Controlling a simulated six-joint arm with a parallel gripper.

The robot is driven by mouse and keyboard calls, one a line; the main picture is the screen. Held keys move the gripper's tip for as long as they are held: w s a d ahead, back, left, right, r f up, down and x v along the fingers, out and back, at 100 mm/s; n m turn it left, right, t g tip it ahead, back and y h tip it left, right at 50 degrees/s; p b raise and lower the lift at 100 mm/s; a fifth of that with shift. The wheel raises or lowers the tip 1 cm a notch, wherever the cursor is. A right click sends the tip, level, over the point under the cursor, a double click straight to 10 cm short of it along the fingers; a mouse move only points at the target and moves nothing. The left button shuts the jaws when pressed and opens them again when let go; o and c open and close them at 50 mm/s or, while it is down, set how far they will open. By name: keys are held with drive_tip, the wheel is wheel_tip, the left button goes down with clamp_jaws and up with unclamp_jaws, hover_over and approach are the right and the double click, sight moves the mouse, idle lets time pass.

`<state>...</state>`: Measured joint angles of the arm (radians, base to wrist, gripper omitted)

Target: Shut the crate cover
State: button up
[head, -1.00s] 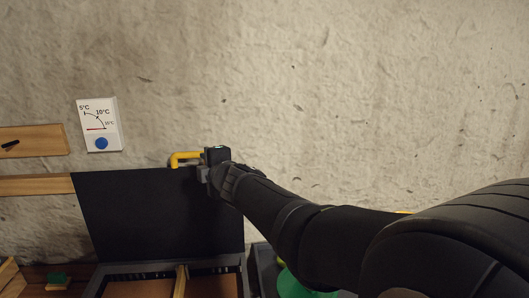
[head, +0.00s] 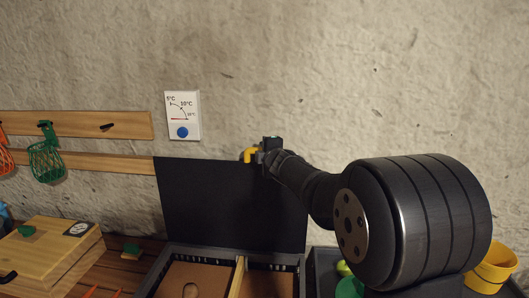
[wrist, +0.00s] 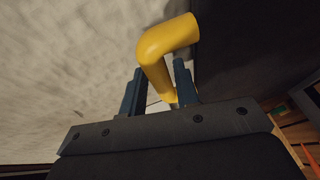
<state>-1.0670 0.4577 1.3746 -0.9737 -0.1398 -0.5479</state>
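The crate (head: 170,262) stands at the lower middle of the head view, with its black cover (head: 225,205) upright against the wall side. A yellow handle (head: 249,154) is at the cover's top edge. It also shows large in the wrist view (wrist: 168,38). My gripper (head: 263,156) is at the handle. In the wrist view its two blue fingers (wrist: 158,88) stand apart on either side of one handle leg. A gap shows between the left finger and the leg. The leg's lower end is partly hidden by the gripper body.
A wooden box (head: 50,255) stands left. A dark crate (head: 325,265) and a yellow pot (head: 492,268) are right. A thermometer (head: 182,116) hangs above.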

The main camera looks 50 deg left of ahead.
drive_tip(key=shift+w+a+f, duration=0.1)
drive_tip(key=shift+w+a, duration=0.05)
drive_tip(key=shift+a, duration=0.25)
clamp_jaws()
drive_tip(key=shift+d, duration=0.1)
drive_tip(key=s+d+f, duration=0.2)
drive_tip(key=s+d, duration=0.4)
drive_tip(key=s+d+f+y, duration=0.1)
drive_tip(key=s+d+f, duration=0.1)
drive_tip(key=s+d, duration=0.5)
drive_tip(key=shift+s+f, duration=0.15)
drive_tip(key=shift+f, duration=0.2)
